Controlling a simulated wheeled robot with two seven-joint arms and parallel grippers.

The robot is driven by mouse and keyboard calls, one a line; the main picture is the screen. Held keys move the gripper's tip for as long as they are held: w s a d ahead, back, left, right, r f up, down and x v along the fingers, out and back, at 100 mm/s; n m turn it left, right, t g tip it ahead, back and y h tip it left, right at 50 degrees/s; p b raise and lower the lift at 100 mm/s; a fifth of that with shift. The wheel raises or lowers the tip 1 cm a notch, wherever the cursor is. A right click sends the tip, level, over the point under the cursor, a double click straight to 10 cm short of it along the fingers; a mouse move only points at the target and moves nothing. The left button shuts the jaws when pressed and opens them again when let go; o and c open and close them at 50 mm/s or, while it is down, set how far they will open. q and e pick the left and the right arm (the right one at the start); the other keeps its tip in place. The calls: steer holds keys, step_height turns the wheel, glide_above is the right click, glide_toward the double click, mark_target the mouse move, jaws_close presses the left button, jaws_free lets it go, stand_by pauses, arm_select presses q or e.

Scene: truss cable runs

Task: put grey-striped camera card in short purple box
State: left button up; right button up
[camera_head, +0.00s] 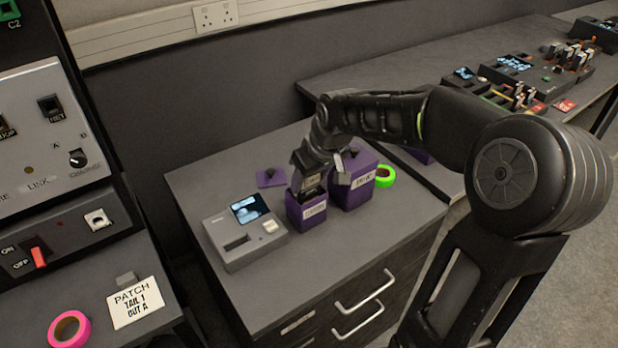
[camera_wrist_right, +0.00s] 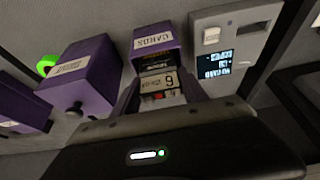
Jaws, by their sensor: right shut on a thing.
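The short purple box (camera_head: 307,212) stands open on the grey cabinet top, its white label facing front. It also shows in the wrist view (camera_wrist_right: 156,39), where the label reads CARDS. My right gripper (camera_head: 312,186) points down over its mouth. It is shut on a card (camera_wrist_right: 159,82) with a pale label and a dark part, at or within the box opening. I cannot make out a grey stripe on it. The gripper hides part of the box's inside, so the card's depth is unclear. My left gripper is not in view.
A taller purple box (camera_head: 354,182) with a knobbed lid stands close on the right. A loose purple lid (camera_head: 271,177) lies behind. A grey card reader (camera_head: 243,239) with a lit screen is left. A green tape roll (camera_head: 385,176) lies beyond the tall box.

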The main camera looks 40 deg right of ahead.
steer(key=shift+f, duration=0.15)
steer(key=shift+f+b, duration=0.5)
steer(key=shift+f, duration=0.1)
steer(key=o, duration=1.3)
steer(key=shift+c, duration=0.5)
steer(key=shift+o, duration=0.2)
steer(key=shift+r+p, duration=2.8)
steer(key=shift+r, duration=1.25)
